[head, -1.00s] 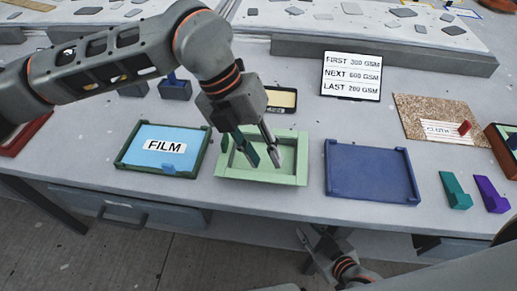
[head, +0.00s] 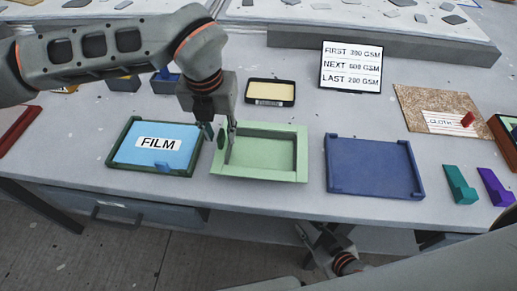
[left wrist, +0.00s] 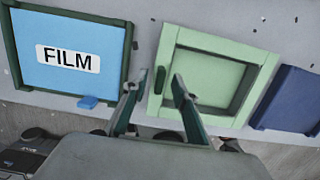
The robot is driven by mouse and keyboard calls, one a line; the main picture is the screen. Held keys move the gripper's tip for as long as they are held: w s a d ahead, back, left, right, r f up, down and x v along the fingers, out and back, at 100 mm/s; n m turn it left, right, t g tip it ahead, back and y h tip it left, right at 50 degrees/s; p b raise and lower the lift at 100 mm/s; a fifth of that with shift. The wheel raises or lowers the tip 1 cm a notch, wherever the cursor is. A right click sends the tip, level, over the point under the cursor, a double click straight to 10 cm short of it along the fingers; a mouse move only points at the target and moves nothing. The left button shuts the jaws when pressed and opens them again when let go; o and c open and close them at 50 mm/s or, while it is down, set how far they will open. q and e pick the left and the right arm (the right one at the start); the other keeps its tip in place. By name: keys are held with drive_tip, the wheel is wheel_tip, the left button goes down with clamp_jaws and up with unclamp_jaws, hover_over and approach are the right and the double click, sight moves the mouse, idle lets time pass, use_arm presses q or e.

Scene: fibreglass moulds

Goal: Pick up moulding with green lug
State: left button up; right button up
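A pale green tray-shaped moulding (head: 270,152) lies on the table between the FILM tray and the blue tray. A small dark green lug (left wrist: 160,80) stands on its left rim in the left wrist view. My left gripper (head: 219,143) is over that left rim, fingers pointing down. In the left wrist view its open fingers (left wrist: 161,82) stand on either side of the lug, with gaps visible. Whether they touch the rim cannot be told. My right gripper (head: 322,240) is low beyond the table's front edge, open and empty.
A dark green tray with blue FILM sheet (head: 125,157) is close on the left. A blue tray (head: 373,168) is on the right, then teal (head: 460,187) and purple (head: 493,187) blocks. Behind are a yellow tray (head: 271,92), a sign (head: 350,68) and a CLOTH board (head: 432,100).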

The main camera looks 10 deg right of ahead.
use_arm(q)
drive_tip(key=shift+w+f, duration=0.1)
drive_tip(key=shift+f, duration=0.45)
clamp_jaws()
drive_tip(key=shift+r, duration=0.1)
